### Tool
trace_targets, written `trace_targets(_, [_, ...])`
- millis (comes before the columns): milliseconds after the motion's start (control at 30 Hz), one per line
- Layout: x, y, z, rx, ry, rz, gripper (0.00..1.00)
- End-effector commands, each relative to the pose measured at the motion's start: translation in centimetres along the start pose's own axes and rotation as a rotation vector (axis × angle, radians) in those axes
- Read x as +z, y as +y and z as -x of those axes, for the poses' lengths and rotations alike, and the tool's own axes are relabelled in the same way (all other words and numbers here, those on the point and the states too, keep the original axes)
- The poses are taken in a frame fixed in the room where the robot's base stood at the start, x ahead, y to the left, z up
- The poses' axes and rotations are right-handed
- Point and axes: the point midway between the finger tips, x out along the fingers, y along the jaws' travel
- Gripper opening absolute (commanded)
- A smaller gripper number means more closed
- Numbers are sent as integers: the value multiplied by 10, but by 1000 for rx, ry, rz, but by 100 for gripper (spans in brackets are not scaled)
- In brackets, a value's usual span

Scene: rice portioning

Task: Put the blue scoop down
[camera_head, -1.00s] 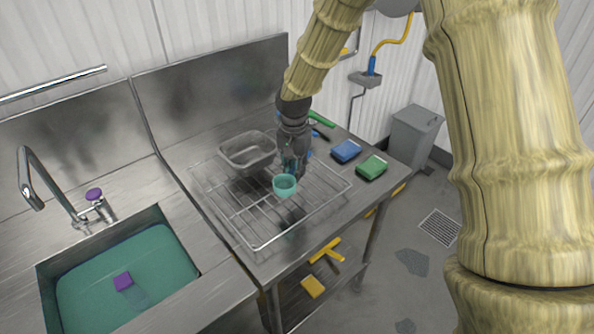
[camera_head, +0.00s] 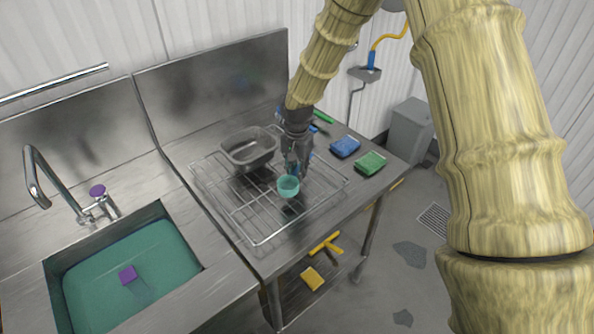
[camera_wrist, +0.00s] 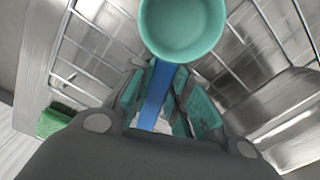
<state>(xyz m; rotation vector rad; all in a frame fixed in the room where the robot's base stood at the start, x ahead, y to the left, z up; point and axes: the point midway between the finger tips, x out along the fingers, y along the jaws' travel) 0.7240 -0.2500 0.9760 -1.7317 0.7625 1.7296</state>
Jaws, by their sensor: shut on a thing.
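The scoop shows a round teal bowl (camera_head: 288,186) in the head view, with its blue handle (camera_wrist: 154,98) clear in the wrist view. My gripper (camera_wrist: 156,100) is shut on the blue handle, with teal finger pads on both sides of it. The bowl stays beyond the fingertips, opening toward the wrist camera. In the head view my gripper (camera_head: 296,166) is over the right part of the wire rack (camera_head: 252,242), pointing down. The bowl hangs over the rack; whether it touches the wires I cannot tell.
A grey metal pan (camera_head: 248,148) stands at the rack's back left. A green-handled and a blue-handled tool lie behind my gripper. A sink (camera_head: 125,270) is at left.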

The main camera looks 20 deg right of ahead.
Motion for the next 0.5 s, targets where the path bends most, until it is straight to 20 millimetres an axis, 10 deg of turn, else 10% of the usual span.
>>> trace_targets(100, [0,0,-3,1,0,0,0])
trace_targets(133, [0,0,-3,1,0,0,20])
trace_targets(233, [0,0,-2,0,0,0,38])
trace_targets(500, [0,0,-2,0,0,0,40])
